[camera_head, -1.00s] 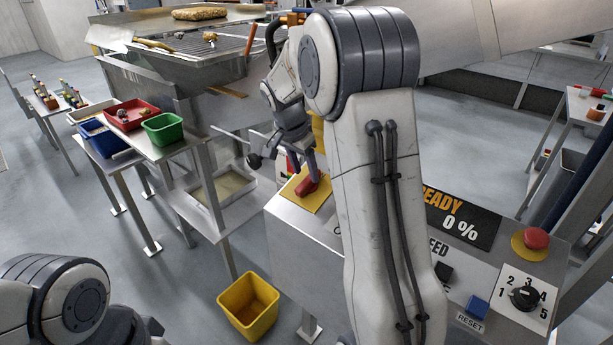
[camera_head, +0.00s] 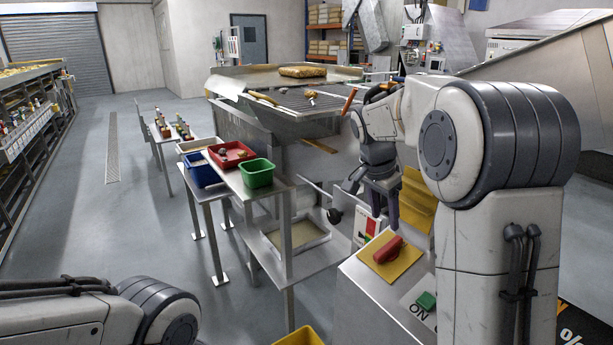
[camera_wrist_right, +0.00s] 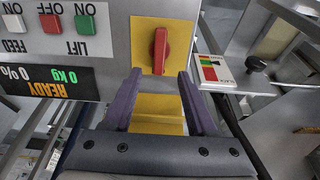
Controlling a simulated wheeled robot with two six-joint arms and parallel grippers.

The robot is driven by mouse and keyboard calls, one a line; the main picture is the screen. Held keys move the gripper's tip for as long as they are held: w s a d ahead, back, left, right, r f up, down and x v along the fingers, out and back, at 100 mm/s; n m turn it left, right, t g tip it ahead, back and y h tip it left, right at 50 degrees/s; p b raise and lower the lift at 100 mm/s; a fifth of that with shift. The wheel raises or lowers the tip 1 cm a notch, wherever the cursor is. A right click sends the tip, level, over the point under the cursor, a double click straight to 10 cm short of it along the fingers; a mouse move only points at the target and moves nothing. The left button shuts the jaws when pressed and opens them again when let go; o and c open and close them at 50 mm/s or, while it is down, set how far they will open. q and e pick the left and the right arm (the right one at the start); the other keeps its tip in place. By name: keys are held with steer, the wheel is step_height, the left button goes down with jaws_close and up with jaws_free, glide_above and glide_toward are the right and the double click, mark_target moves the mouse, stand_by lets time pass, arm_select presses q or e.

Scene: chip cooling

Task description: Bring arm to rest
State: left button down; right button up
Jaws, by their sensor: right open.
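My right gripper (camera_head: 384,208) is open and empty, pointing down just above the red switch handle (camera_head: 388,249) on its yellow plate (camera_head: 407,264). In the right wrist view, the two purple fingers of the right gripper (camera_wrist_right: 157,88) stand apart, with the red handle (camera_wrist_right: 159,50) beyond their tips and clear of them. My right arm is bent, its upper links filling the right of the head view. My left arm shows at the lower left; its gripper is out of the picture.
The control box has a green button (camera_head: 427,300) and a READY display (camera_wrist_right: 45,83). A table with red (camera_head: 231,154), blue and green (camera_head: 257,172) bins stands to the left. A yellow bin (camera_head: 299,337) is at the bottom edge. Floor at left is clear.

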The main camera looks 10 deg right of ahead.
steer(key=s+a+n+y+p, duration=0.1)
steer(key=s+a+n, duration=0.2)
steer(key=a, duration=0.3)
steer(key=s+a+r+n+y+p, duration=0.1)
steer(key=s+a+n+p, duration=0.1)
steer(key=s+a+n, duration=0.3)
steer(key=s+a+n+p, duration=0.1)
steer(key=s+a+n, duration=0.1)
steer(key=a, duration=0.6)
steer(key=s+a+n+p, duration=0.1)
steer(key=s+a+n, duration=0.1)
steer(key=s+n, duration=0.2)
steer(key=s+a+f+n+y+p, duration=0.1)
steer(key=s+a+n, duration=0.2)
steer(key=s, duration=0.5)
steer(key=s+a+f+n+g+y+p, duration=0.1)
steer(key=s+a+n, duration=0.2)
steer(key=s, duration=0.3)
steer(key=shift+s+n, duration=0.4)
steer(key=shift+n, duration=0.4)
